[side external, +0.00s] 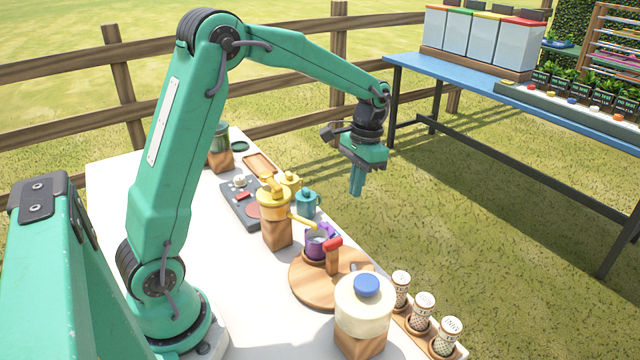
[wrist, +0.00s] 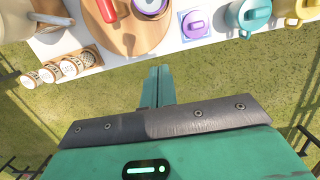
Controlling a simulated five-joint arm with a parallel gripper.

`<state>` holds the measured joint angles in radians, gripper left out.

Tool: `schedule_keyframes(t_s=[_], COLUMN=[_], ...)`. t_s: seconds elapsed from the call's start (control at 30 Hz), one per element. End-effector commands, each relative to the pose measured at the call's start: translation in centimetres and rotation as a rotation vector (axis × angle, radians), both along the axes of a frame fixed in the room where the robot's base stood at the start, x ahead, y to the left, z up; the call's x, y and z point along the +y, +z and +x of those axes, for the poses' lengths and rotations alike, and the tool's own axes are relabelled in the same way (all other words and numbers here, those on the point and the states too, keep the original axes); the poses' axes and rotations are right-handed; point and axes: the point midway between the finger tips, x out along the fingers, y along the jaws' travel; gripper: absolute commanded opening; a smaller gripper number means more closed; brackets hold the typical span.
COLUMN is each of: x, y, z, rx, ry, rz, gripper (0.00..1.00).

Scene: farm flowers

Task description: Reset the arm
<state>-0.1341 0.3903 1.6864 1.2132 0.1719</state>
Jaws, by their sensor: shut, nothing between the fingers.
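My gripper (side external: 357,182) is teal and hangs from the raised arm, past the right edge of the white table (side external: 120,172), over the grass. Its fingers are shut and hold nothing. In the wrist view the closed fingers (wrist: 160,85) point toward the table edge, with grass around them. No object touches the gripper in either view.
The white table carries a round wooden board (side external: 310,290), a purple cup (side external: 318,243), a yellow pot (side external: 273,203), a teal mug (side external: 307,201), a cream jar (side external: 364,312) and several shakers (side external: 422,308). A blue table (side external: 430,68) stands behind. Grass lies between.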

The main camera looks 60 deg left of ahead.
Motion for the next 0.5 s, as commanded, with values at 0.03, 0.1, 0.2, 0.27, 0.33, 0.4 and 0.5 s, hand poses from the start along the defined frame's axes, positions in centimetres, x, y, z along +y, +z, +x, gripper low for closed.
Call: schedule_keyframes(t_s=[0.03,0.1,0.2,0.27,0.33,0.4,0.5], x=[-0.3,-0.7,-1.2,-1.5,-1.8,-2.2,-2.6], y=[0.9,2.1,3.5,4.4,5.3,6.1,7.1], z=[-0.6,-1.3,-2.6,-3.4,-4.3,-5.3,-6.7], rx=[-0.021,-0.050,-0.091,-0.118,-0.147,-0.176,-0.218], ry=[-0.001,0.000,0.004,0.005,0.007,0.008,0.012], rz=[0.003,0.008,0.014,0.017,0.021,0.024,0.026], gripper=[0.00,0.00,0.00,0.00,0.00,0.00,0.00])
